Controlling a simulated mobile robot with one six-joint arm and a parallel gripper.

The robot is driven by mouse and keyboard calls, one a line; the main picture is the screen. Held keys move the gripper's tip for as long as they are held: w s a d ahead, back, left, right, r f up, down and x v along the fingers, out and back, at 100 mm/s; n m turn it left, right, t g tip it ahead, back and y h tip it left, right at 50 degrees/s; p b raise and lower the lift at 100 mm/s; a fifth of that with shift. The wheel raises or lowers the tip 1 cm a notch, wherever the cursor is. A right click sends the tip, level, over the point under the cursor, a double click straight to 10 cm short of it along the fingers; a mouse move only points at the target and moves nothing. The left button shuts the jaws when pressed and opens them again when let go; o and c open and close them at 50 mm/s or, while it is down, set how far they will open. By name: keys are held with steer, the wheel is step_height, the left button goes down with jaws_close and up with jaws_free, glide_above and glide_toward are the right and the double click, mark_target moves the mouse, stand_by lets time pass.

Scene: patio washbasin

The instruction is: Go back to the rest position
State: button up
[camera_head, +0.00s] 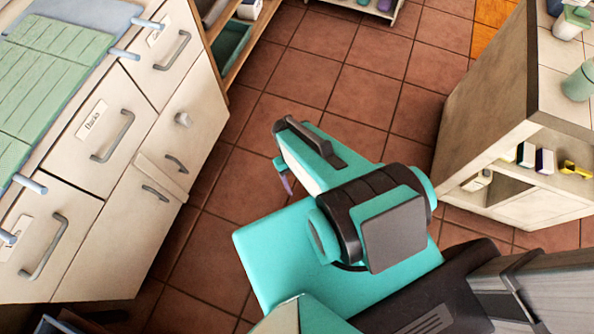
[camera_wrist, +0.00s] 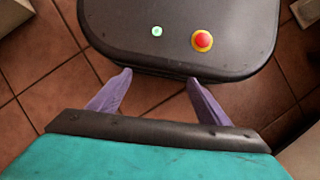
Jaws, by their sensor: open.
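My gripper (camera_wrist: 159,80) shows in the wrist view with its two purple fingers spread apart and nothing between them. The fingers point toward my own dark base, which has a green light and a red and yellow button on top. Tiled floor shows between and beside the fingers. In the head view my teal and black arm is folded over my base at the lower middle. Only a small purple piece of the gripper (camera_head: 287,184) shows there, at the left of the arm; the rest is hidden behind the arm.
A white cabinet (camera_head: 125,180) with labelled drawers and grey handles stands on the left. A cream shelf unit (camera_head: 480,120) with small items stands on the right, green bottles on top. A low shelf (camera_head: 235,50) is at the back. The tiled floor (camera_head: 330,70) between them is clear.

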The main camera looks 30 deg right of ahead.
steer(key=shift+s+a+f+m, duration=0.15)
steer(key=shift+s+a, duration=0.3)
steer(key=shift+a, duration=0.2)
steer(key=shift+s+a+f+m, duration=0.15)
steer(key=shift+s+a, duration=0.25)
steer(key=shift+a, duration=0.2)
step_height(320, 180, up, 4)
steer(key=p, duration=0.4)
steer(key=shift+c, duration=0.3)
